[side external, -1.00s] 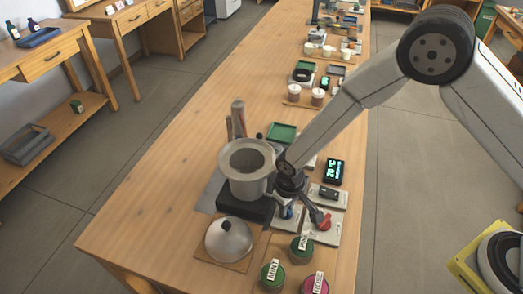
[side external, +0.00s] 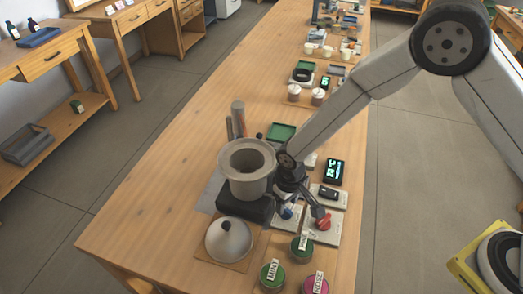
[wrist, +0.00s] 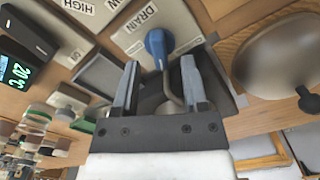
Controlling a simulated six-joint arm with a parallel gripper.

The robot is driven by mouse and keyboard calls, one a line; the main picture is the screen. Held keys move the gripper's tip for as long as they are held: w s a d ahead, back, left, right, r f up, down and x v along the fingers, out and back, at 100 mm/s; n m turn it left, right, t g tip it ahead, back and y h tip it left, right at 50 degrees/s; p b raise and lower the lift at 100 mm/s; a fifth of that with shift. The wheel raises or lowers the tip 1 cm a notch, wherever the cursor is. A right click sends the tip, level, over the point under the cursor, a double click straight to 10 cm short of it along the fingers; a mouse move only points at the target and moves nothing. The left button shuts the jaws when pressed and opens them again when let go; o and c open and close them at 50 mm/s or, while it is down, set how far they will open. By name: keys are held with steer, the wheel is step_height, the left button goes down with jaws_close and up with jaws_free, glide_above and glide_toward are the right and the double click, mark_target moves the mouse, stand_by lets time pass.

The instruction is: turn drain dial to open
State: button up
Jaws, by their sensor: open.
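The drain dial (wrist: 157,43) is a blue knob on a light panel (wrist: 126,38) marked DRAIN in the wrist view. The smaller marks beside the dial are too small to read surely. In the side view the blue dial (side external: 287,211) shows at the bench front, partly covered by my gripper. My gripper (wrist: 160,68) is open. Its two fingers point toward the dial, one to each side of it, with the knob just beyond the fingertips. I see no contact. In the side view my gripper (side external: 303,203) is low over the panels, close to the blue dial.
A red dial (side external: 322,223) sits just right of my gripper. A grey pot (side external: 247,168) on a dark base stands close at left, with a domed lid (side external: 229,240) in front. Labelled jars (side external: 272,275) stand nearer the front. A display (side external: 334,171) is behind.

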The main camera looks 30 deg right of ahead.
mark_target(287, 209)
steer(key=shift+r, duration=2.85)
steer(key=s+d+r+m+t, duration=0.1)
steer(key=s+d+r, duration=0.4)
steer(key=d, duration=0.5)
steer(key=s+d+r+m+t, duration=0.1)
steer(key=s+d+r, duration=0.4)
steer(key=d, duration=0.5)
steer(key=shift+s+d+r+m+t, duration=0.2)
steer(key=shift+s+r+m+t, duration=0.1)
steer(key=shift+s+m, duration=0.15)
